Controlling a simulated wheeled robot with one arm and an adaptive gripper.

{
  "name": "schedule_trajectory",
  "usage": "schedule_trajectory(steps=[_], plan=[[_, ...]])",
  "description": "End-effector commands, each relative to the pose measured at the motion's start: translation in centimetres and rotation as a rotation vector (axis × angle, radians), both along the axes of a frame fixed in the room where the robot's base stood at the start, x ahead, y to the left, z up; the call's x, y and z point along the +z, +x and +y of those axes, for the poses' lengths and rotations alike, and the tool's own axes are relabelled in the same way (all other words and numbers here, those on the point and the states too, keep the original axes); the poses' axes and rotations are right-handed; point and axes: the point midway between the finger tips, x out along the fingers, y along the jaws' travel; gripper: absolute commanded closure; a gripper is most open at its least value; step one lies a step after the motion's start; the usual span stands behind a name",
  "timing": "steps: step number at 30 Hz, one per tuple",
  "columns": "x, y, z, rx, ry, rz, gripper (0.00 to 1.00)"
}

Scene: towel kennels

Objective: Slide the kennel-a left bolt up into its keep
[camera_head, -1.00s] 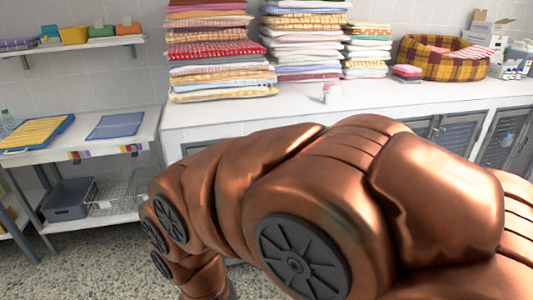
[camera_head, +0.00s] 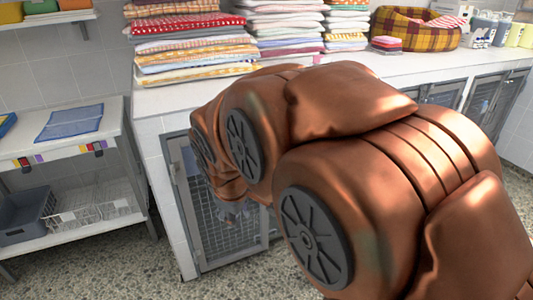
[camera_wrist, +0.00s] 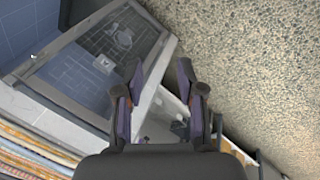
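A kennel door (camera_head: 222,215) with a grey frame and wire mesh stands under the left end of the white counter, partly hidden by my arm. I see no label, so I cannot tell whether it is kennel-a. In the wrist view a mesh door (camera_wrist: 100,50) lies tilted to the upper left of my gripper. My gripper (camera_wrist: 160,82) has its two fingers apart with nothing held between them. A small dark fitting (camera_wrist: 180,128) shows between the finger bases; I cannot tell whether it is the left bolt. The keep cannot be made out. My arm hides the gripper in the head view.
More kennel doors (camera_head: 483,100) stand to the right. Folded towels (camera_head: 190,45) and a plaid pet bed (camera_head: 415,28) are on the counter (camera_head: 160,98). A shelf unit (camera_head: 105,145) with a grey bin (camera_head: 25,215) stands left. The speckled floor in front is clear.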

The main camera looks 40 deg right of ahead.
Motion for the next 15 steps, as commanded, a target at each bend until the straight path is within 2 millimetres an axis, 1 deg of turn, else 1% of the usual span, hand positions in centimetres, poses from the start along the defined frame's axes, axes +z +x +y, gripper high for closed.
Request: schedule_trajectory(steps=[1,2,3,5,6,8,9,15], plan=[[-2.0,2.1,-2.2,0.05,-0.055,-0.032,0.61],[-2.3,3.3,-3.5,0.09,-0.092,-0.05,0.61],[-2.6,4.9,-5.2,0.144,-0.146,-0.074,0.61],[-3.0,7.3,-7.7,0.225,-0.23,-0.102,0.61],[-3.1,8.7,-9.4,0.279,-0.288,-0.116,0.61],[-3.4,10.8,-11.9,0.361,-0.379,-0.134,0.61],[-3.6,12.1,-13.5,0.416,-0.441,-0.141,0.61],[-4.4,17.6,-21.2,0.688,-0.773,-0.13,0.61]])
